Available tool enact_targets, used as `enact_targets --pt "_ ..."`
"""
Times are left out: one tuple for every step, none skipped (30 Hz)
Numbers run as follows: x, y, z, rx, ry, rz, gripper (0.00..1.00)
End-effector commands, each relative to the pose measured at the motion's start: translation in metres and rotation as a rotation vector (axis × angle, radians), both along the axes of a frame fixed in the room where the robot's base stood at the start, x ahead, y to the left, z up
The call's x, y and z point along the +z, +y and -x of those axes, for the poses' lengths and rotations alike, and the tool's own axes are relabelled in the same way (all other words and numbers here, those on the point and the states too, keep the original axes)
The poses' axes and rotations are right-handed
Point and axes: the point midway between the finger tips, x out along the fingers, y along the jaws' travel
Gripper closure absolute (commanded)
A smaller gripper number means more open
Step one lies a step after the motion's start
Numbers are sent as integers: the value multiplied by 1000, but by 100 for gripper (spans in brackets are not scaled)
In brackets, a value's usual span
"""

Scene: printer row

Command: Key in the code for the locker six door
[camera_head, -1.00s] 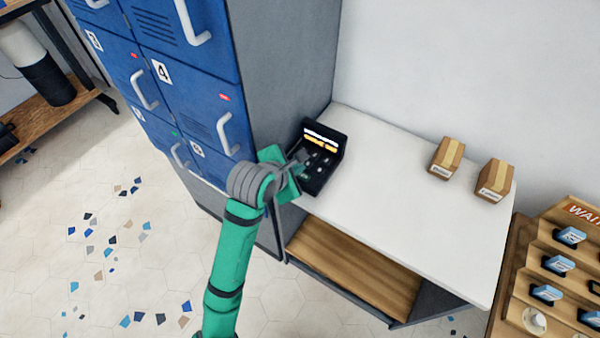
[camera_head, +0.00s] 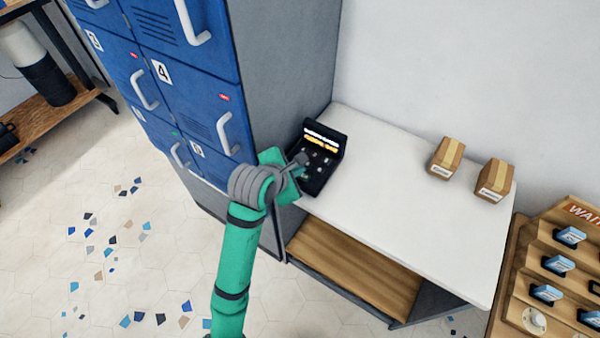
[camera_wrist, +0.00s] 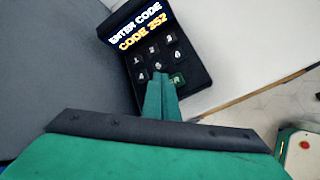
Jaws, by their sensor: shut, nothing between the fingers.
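A black keypad (camera_head: 323,176) stands on the white counter beside the lockers. In the wrist view its screen (camera_wrist: 138,27) reads "ENTER CODE" and "CODE 352". Below the screen are rows of dark number keys and a green key (camera_wrist: 177,80) at the lower right. My gripper (camera_wrist: 161,77) is shut and empty, its fingertips over the lower keys and hiding part of them. I cannot tell whether they touch a key. In the head view my gripper (camera_head: 301,160) is at the keypad's left side. The lower right locker door (camera_head: 212,166) has a hard-to-read label and is partly hidden by my arm.
The blue lockers (camera_head: 185,65) rise left of the keypad; visible lights are red, with one green on the lower left door. Two small boxes (camera_head: 447,158) (camera_head: 494,180) stand on the counter (camera_head: 400,220). A wooden tiered rack (camera_head: 565,260) is at right. The counter's middle is clear.

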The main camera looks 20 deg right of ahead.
Motion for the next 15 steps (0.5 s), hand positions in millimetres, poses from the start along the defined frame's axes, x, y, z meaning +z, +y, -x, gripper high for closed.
enact_targets --pt "0 0 0 0 0 0 100" --pt "0 0 0 0 0 0 100" --pt "-1 0 0 0 0 0 100" --pt "-1 0 0 0 0 0 100" --pt "-1 0 0 0 0 0 100" --pt "-2 0 0 -1 0 1 100" --pt "-2 0 0 -1 0 1 100" --pt "-2 0 0 -1 0 1 100" --pt "-3 0 0 -1 1 1 100" --pt "-3 0 0 -1 1 1 100" --pt "-3 0 0 -1 1 1 100" --pt "-4 0 0 -1 1 1 100" --pt "-4 0 0 0 1 1 100" --pt "-4 0 0 0 1 1 100" --pt "-5 0 0 0 1 1 100"
